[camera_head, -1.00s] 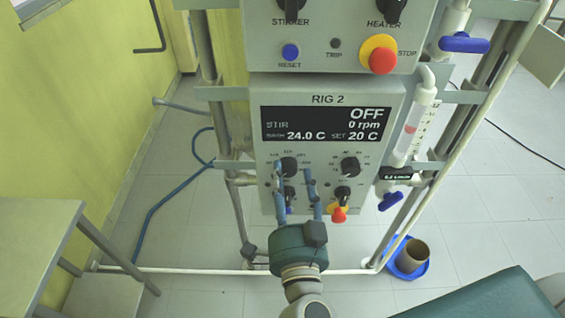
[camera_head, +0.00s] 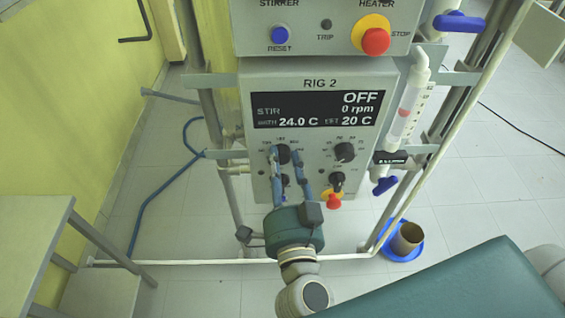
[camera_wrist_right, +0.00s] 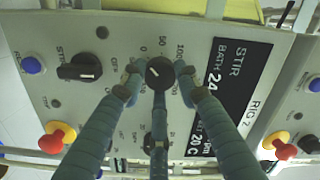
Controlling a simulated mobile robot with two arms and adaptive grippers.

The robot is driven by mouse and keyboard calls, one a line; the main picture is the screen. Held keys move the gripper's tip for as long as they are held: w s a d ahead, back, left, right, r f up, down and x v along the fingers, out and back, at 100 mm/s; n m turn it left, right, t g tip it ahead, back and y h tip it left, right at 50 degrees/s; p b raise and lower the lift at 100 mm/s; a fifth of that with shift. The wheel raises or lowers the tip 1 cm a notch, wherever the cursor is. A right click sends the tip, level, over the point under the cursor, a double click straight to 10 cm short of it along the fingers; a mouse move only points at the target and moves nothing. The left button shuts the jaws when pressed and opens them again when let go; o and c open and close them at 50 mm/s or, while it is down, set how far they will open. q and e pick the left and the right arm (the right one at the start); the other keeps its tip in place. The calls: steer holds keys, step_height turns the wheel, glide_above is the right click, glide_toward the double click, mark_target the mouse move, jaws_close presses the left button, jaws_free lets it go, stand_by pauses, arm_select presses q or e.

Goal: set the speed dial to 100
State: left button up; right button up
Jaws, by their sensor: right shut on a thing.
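The speed dial (camera_head: 283,153) is the upper left dark knob on the RIG 2 panel (camera_head: 382,82). It also shows in the right wrist view (camera_wrist_right: 159,71), with a white pointer mark and a printed scale around it that includes 50 and 100. The mark points to the upper left there, away from the 100 label. My right gripper (camera_head: 285,155) is shut on the dial, one blue finger on each side. The display (camera_head: 320,108) reads STIR, OFF and 0 rpm. My left gripper is out of view.
Another dark knob (camera_head: 344,152) is to the right, with a lower knob (camera_head: 337,180) and a red button (camera_head: 334,202) below it. A second panel with a red stop button (camera_head: 375,41) is above. A flow tube (camera_head: 405,115) and pipe frame stand at the right.

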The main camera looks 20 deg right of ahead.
steer(key=m, duration=0.3)
steer(key=shift+m, duration=0.4)
steer(key=m, duration=0.4)
steer(key=shift+m+t+h, duration=0.3)
steer(key=shift+m+t, duration=0.1)
steer(key=m+b, duration=0.2)
steer(key=m, duration=0.3)
steer(key=shift+a+m+h, duration=0.1)
steer(key=shift+m+h, duration=0.2)
steer(key=shift+m, duration=0.1)
steer(key=shift+m+h+b, duration=0.3)
steer(key=shift+m+b, duration=0.8)
steer(key=shift+m, duration=1)
steer(key=shift+r, duration=0.15)
steer(key=o, duration=1.1)
steer(key=shift+w, duration=0.1)
steer(key=shift+o, duration=0.3)
steer(key=shift+f, duration=0.2)
